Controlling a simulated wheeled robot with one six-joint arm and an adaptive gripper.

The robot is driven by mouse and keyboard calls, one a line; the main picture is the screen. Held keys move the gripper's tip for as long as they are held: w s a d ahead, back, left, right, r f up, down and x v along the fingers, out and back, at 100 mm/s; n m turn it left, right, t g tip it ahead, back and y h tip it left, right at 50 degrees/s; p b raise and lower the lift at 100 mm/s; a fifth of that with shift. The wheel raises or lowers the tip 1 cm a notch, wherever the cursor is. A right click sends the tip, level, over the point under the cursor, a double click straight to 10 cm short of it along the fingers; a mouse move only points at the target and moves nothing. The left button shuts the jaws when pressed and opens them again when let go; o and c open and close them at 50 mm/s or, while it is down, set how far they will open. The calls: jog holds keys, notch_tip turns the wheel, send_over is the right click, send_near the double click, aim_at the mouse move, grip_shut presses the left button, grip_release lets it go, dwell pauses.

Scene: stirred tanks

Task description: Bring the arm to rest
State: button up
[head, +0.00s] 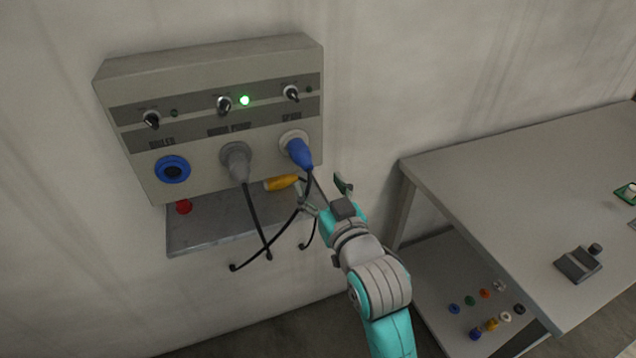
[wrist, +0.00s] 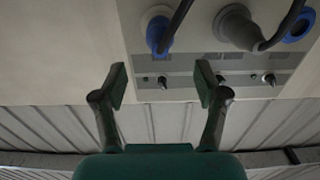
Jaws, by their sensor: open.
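My gripper (head: 325,191) is open and empty in front of the lower right corner of the wall panel (head: 228,125). In the wrist view its two fingers (wrist: 161,86) stand apart with nothing between them. A blue plug (head: 299,152) sits in the right socket of the panel, and a grey plug (head: 237,163) sits in the middle socket. The left socket (head: 172,169) is blue and empty. The blue plug (wrist: 157,36) and the grey plug (wrist: 236,25) also show in the wrist view, beyond the fingers. My arm reaches up from the bottom of the head view.
A metal shelf (head: 205,232) under the panel holds a yellow plug (head: 281,183) and a red knob (head: 183,206). Black cables (head: 254,222) hang in front, close to my gripper. A table (head: 500,185) stands right, with small coloured parts on its lower shelf. A green light (head: 245,100) is lit.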

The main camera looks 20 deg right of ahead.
jog(key=shift+f, duration=0.1)
jog(key=s+f+g, duration=0.2)
jog(key=s+f, duration=1.6)
jog(key=s+f+g, duration=0.1)
jog(key=s+f, duration=0.1)
jog(key=s, duration=2.2)
jog(key=shift+s, duration=0.25)
